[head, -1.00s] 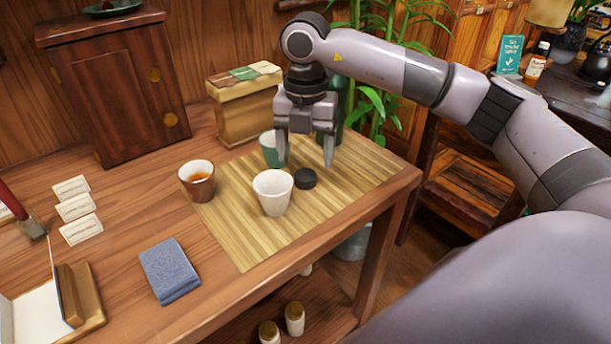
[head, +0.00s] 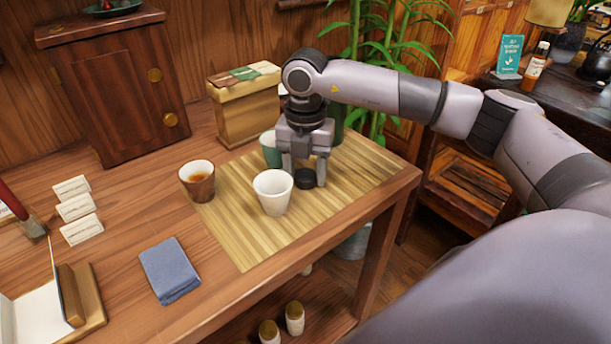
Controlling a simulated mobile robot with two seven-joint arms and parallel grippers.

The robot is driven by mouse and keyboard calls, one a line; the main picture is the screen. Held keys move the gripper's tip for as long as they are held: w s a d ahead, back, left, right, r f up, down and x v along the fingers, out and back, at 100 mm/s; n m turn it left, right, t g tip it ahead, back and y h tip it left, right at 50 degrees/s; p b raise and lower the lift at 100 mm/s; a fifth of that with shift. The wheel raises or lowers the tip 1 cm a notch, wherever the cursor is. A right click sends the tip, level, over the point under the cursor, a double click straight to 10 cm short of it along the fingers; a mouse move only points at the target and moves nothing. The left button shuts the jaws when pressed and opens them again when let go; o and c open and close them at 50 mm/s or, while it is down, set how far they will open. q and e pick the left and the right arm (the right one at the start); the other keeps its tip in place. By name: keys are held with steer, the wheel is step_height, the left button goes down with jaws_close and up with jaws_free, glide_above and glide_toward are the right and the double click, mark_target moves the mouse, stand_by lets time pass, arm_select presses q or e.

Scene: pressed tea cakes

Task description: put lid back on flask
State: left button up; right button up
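The black round lid (head: 305,180) lies on the bamboo mat (head: 240,247), just right of the white cup. My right gripper (head: 305,177) points down over it, with one finger close on each side of the lid; the fingers appear shut on it, with the lid at mat height. The dark green flask (head: 338,126) stands upright behind my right gripper, which hides much of it; its top is hidden by my arm. My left gripper is not in view.
A white cup (head: 272,194) stands close left of the lid, and a green cup (head: 270,152) behind it. A brown cup of tea (head: 198,181) stands at the mat's left edge. A box (head: 247,110) stands behind. The mat's front is clear.

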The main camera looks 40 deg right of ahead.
mark_target(306, 175)
steer(key=c, duration=0.6)
steer(key=shift+o, duration=0.2)
steer(key=shift+r, duration=0.1)
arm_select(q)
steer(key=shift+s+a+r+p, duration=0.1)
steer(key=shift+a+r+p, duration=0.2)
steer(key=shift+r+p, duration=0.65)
arm_select(e)
step_height(306, 175, up, 20)
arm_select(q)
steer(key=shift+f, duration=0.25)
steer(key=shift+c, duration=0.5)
